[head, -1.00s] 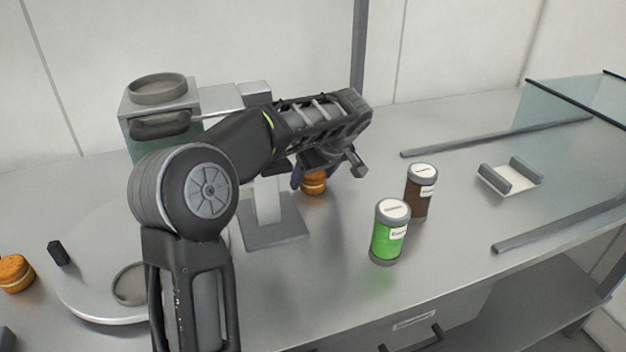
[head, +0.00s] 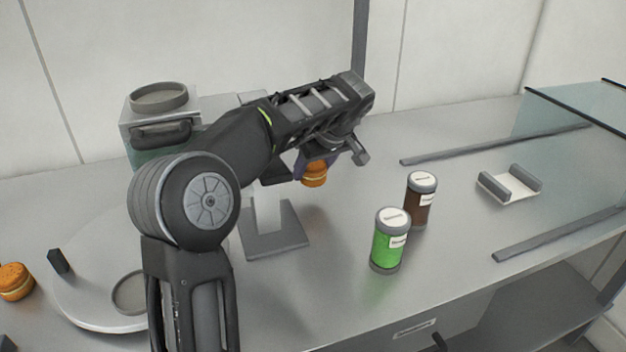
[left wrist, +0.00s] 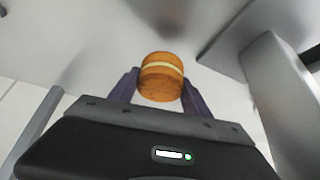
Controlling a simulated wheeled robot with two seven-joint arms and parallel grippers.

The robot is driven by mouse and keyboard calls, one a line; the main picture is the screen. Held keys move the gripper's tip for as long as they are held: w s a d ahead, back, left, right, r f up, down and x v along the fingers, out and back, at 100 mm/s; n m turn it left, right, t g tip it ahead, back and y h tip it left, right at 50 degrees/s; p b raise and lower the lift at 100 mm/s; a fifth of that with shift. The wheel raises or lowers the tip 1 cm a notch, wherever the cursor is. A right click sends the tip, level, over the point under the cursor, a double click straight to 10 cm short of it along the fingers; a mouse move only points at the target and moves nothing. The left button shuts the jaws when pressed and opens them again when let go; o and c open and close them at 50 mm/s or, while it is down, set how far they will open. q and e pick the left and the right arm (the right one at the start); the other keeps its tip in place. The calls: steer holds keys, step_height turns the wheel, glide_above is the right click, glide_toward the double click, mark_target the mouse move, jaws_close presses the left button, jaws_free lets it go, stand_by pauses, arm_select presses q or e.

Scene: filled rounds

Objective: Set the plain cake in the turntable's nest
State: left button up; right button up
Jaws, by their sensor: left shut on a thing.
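The plain cake (head: 315,176) is a small orange-brown round with a pale filling band. My left gripper (head: 313,169) is shut on it and holds it at the back middle, just beyond the grey stand. In the left wrist view the cake (left wrist: 161,77) sits between the two purple-grey fingers of the gripper (left wrist: 160,88). The turntable (head: 88,290) is a pale round disc at the lower left, partly hidden by my left arm. Its nest (head: 130,293) is a shallow grey-rimmed ring and looks empty. My right gripper is not in view.
A second filled round (head: 15,281) lies left of the turntable. A small black block (head: 59,261) stands at the disc's edge. A green jar (head: 390,243) and a brown jar (head: 420,203) stand right of the grey stand (head: 277,236). A white cradle (head: 509,186) is farther right.

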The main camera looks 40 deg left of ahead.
arm_select(q)
step_height(320, 180, up, 5)
steer(key=shift+r, duration=0.2)
stand_by(0.6)
